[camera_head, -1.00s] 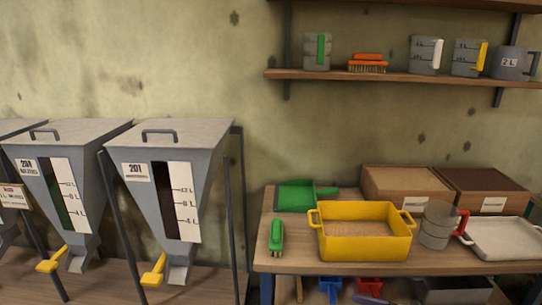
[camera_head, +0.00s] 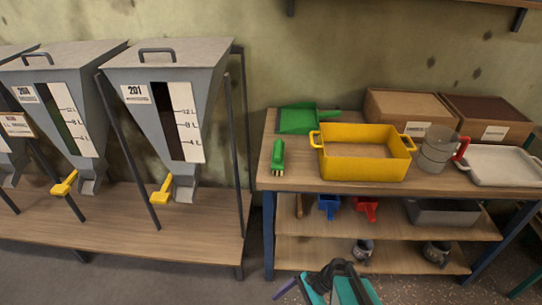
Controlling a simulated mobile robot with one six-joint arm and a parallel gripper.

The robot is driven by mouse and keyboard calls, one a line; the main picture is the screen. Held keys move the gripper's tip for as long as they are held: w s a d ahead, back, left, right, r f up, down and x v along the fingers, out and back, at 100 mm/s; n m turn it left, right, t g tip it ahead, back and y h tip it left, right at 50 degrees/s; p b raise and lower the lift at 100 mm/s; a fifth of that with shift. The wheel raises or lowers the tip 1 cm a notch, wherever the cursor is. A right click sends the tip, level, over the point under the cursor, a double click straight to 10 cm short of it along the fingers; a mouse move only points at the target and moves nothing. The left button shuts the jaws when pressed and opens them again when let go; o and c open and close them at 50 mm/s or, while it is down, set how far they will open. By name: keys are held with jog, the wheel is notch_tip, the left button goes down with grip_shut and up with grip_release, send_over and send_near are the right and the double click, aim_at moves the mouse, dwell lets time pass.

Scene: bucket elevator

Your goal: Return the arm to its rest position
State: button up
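Part of my arm with teal and black links shows at the bottom edge of the head view, right of centre, in front of the bench's lower shelves. My gripper (camera_head: 330,285) may be among these parts, but its fingertips cannot be made out. Whether it is open or shut, or holds anything, does not show.
A wooden bench (camera_head: 295,180) bears a yellow tub (camera_head: 362,167), green dustpan (camera_head: 297,119), green brush (camera_head: 278,158), red-handled jug (camera_head: 437,149), white tray (camera_head: 505,181) and boxes. Grey hoppers (camera_head: 170,100) stand left on a low table (camera_head: 110,225). Floor (camera_head: 200,285) in front looks clear.

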jog(key=s+f+n+g+h, duration=0.2)
jog(key=s+f+n+h, duration=0.15)
jog(key=s, duration=0.25)
jog(key=s+d+f+n+h, duration=0.2)
jog(key=d+n, duration=0.4)
jog(key=s+d+f+n+h, duration=0.1)
jog(key=d+f+n+h, duration=0.2)
jog(key=d+n, duration=0.3)
jog(key=shift+s+f+h, duration=0.15)
jog(key=shift+s+h, duration=0.2)
